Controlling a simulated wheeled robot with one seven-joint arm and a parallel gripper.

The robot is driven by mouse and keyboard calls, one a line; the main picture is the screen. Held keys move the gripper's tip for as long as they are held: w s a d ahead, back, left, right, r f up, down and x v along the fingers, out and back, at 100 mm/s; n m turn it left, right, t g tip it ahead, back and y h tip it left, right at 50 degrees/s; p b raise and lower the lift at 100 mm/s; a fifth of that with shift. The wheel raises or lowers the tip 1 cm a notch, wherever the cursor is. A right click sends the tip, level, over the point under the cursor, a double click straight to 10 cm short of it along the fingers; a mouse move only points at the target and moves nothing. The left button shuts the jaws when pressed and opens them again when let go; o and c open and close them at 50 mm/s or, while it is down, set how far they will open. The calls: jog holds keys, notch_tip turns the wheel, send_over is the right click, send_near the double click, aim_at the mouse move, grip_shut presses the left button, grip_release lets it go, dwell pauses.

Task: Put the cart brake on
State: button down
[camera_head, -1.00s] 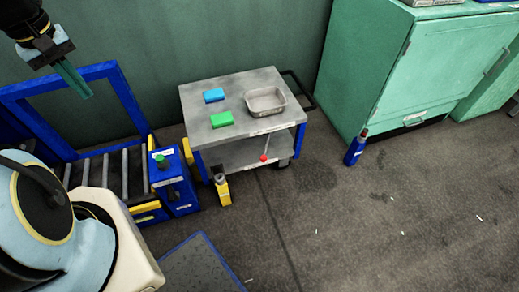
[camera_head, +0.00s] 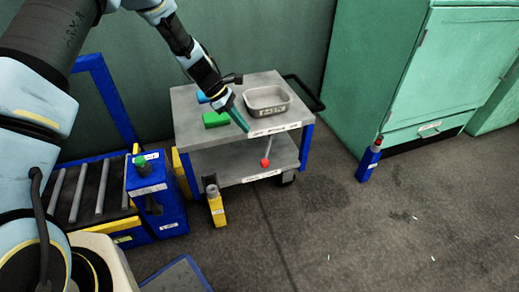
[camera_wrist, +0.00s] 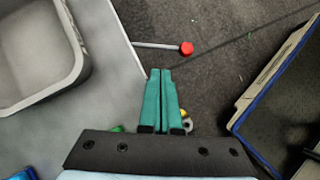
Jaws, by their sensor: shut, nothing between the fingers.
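The cart (camera_head: 190,98) is grey with blue legs and two shelves, and stands against the green wall. Its brake lever has a red knob (camera_head: 265,162) on a thin grey rod, sticking out at the front between the top and the lower shelf. The knob also shows in the wrist view (camera_wrist: 187,48), ahead and slightly right of the fingertips. My gripper (camera_head: 244,127) has its teal fingers together and empty, pointing down at the front edge of the cart top. It also shows in the wrist view (camera_wrist: 160,72), apart from the knob and rod.
A grey tray (camera_head: 267,111), a green block (camera_head: 216,119) and a partly hidden blue block (camera_head: 202,97) are on the cart top. The floor in front is clear.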

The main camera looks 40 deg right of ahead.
aim_at(269, 146)
jog(key=b+x, duration=0.1)
jog(key=x, duration=0.9)
jog(key=shift+b, duration=0.35)
